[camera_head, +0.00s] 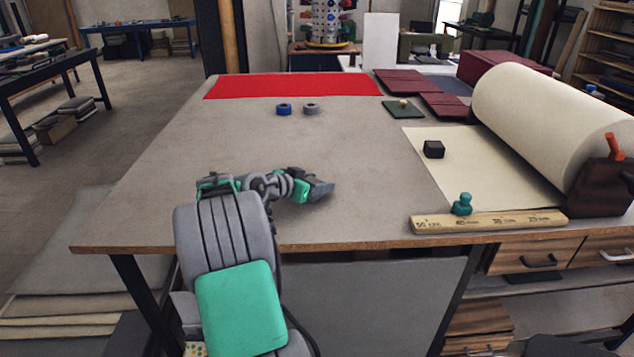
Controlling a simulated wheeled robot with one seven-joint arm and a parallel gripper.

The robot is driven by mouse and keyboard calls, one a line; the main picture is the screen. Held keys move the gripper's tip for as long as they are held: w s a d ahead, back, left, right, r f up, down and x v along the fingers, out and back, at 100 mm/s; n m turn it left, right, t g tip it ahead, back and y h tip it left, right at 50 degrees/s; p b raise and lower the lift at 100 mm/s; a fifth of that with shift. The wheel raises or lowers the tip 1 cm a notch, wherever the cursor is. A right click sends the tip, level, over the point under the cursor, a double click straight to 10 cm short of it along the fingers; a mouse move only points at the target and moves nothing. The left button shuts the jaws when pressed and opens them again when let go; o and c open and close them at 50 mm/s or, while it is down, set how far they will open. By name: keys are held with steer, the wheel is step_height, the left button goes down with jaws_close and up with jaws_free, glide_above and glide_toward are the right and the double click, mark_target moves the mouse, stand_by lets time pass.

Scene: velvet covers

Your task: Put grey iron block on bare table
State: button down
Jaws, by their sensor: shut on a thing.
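My gripper (318,190) is low over the bare front middle of the table (230,150), its fingers pointing right. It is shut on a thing. Dark grey shapes at its tip blend together, so the grey iron block is hard to tell from the fingers. I cannot tell whether the held thing touches the tabletop. A black block (433,149) sits apart on the cream paper sheet (480,170) to the right.
A wooden ruler (490,222) with a teal knobbed piece (462,204) lies at the front. Blue (284,109) and grey (311,108) rings sit near the red cloth (290,86). A green pad (403,110) lies behind. The left tabletop is clear.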

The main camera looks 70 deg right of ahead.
steer(key=c, duration=0.5)
jaws_free()
steer(key=shift+r, duration=0.25)
steer(key=v, duration=1.2)
steer(key=shift+f+b, duration=0.1)
steer(key=shift+b, duration=0.25)
